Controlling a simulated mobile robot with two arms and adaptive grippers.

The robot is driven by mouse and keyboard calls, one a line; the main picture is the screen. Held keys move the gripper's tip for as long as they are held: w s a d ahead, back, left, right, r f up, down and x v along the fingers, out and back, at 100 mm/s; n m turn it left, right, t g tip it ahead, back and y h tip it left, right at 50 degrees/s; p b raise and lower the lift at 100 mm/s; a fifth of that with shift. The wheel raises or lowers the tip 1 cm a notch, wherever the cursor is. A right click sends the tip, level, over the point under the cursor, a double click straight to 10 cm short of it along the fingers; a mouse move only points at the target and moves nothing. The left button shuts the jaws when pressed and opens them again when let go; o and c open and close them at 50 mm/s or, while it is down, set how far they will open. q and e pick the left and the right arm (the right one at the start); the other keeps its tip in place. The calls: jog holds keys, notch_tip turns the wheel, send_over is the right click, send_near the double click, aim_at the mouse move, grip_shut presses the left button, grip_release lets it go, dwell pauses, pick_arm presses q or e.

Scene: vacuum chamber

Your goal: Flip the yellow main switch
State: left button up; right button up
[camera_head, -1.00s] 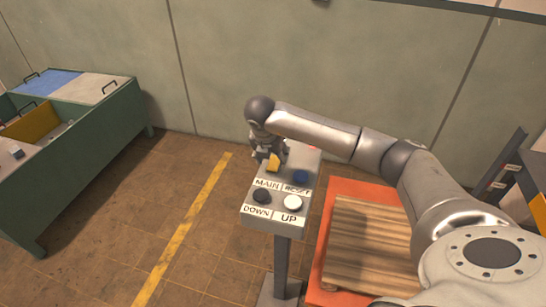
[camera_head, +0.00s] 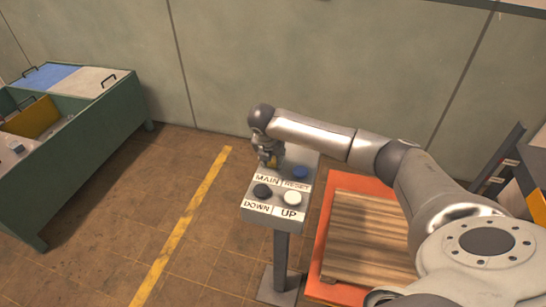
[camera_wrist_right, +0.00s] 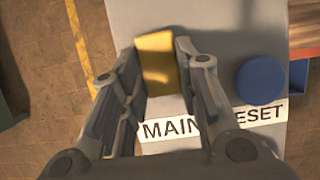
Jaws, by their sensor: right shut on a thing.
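The yellow main switch (camera_wrist_right: 157,62) sits on the control panel above the MAIN label, and the right wrist view shows it large between my right fingers. In the head view only a bit of the switch (camera_head: 273,161) shows, partly hidden by the gripper. My right gripper (camera_head: 267,158) is over the far left of the panel. Its fingers (camera_wrist_right: 157,70) are shut on the switch, one on each side. My left gripper is not in view.
The grey panel (camera_head: 257,213) stands on a post and carries a blue RESET button (camera_head: 300,172), a dark DOWN button (camera_head: 262,191) and a white UP button (camera_head: 292,198). An orange platform (camera_head: 322,235) with wooden boards (camera_head: 365,240) is right of it. A green bin (camera_head: 90,160) stands left.

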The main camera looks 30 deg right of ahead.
aim_at(274, 159)
jog(key=shift+w+d+g+y+b, duration=0.25)
jog(key=shift+g+y+b, duration=0.3)
jog(key=shift+b, duration=0.45)
jog(key=shift+w+d+r+g+y+b, duration=0.1)
jog(key=shift+g+y+b, duration=0.35)
jog(key=shift+y, duration=0.15)
jog(key=shift+w+d+r+g+y+b, duration=0.1)
jog(key=shift+g+y+b, duration=0.3)
jog(key=shift+y, duration=0.15)
jog(key=o, duration=1)
jog(key=shift+s, duration=0.1)
jog(key=shift+r, duration=0.2)
notch_tip(274, 159, up, 12)
jog(key=shift+f, duration=0.2)
jog(key=shift+f, duration=0.1)
